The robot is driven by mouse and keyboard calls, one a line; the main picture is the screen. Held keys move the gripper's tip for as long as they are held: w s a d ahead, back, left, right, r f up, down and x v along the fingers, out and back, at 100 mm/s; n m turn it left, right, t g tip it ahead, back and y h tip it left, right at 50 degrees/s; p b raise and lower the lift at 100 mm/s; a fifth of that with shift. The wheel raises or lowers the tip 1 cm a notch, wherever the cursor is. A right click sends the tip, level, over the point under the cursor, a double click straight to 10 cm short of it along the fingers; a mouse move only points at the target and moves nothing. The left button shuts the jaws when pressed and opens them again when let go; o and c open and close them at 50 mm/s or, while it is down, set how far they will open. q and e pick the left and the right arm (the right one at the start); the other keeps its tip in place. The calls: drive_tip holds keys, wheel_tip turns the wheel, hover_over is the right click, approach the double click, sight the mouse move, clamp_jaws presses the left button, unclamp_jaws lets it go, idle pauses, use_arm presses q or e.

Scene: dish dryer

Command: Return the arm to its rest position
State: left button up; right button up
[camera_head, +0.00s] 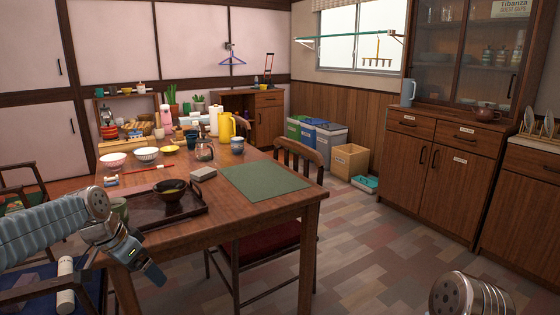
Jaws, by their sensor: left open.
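My left arm comes in from the left, and my left gripper (147,262) hangs over the near left edge of the table, in front of the tray. It is open, and I see nothing between its fingers. My right arm (470,296) shows only as a rounded grey link at the bottom right; its gripper is out of view.
The wooden table (235,222) holds a dark tray (150,220) with a dark bowl (171,190), a green mat (264,181), bowls and a yellow pitcher (226,127). A chair (299,160) stands at its right. The floor between table and cabinet (440,180) is clear.

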use_arm(q)
drive_tip(key=s+d+f+n, duration=0.1)
drive_tip(key=d+f, duration=0.3)
drive_tip(key=f, duration=0.4)
drive_tip(key=s+d+f+n+g+h, duration=0.1)
drive_tip(key=d+f, duration=0.2)
drive_tip(key=f, duration=0.5)
drive_tip(key=d+f+n, duration=0.1)
drive_tip(key=d+f, duration=0.3)
drive_tip(key=f, duration=0.4)
drive_tip(key=s+d+f+n, duration=0.1)
drive_tip(key=s+d+f, duration=0.2)
drive_tip(key=s+f, duration=0.2)
drive_tip(key=s+d+f+n+g, duration=0.1)
drive_tip(key=s+d+f+n, duration=0.1)
drive_tip(key=s+f, duration=0.3)
drive_tip(key=s+d+f+n, duration=0.1)
drive_tip(key=s+d+f, duration=0.3)
drive_tip(key=s, duration=0.5)
wheel_tip(320, 180, down, 2)
drive_tip(key=shift+s+g, duration=0.2)
drive_tip(key=shift+g, duration=0.2)
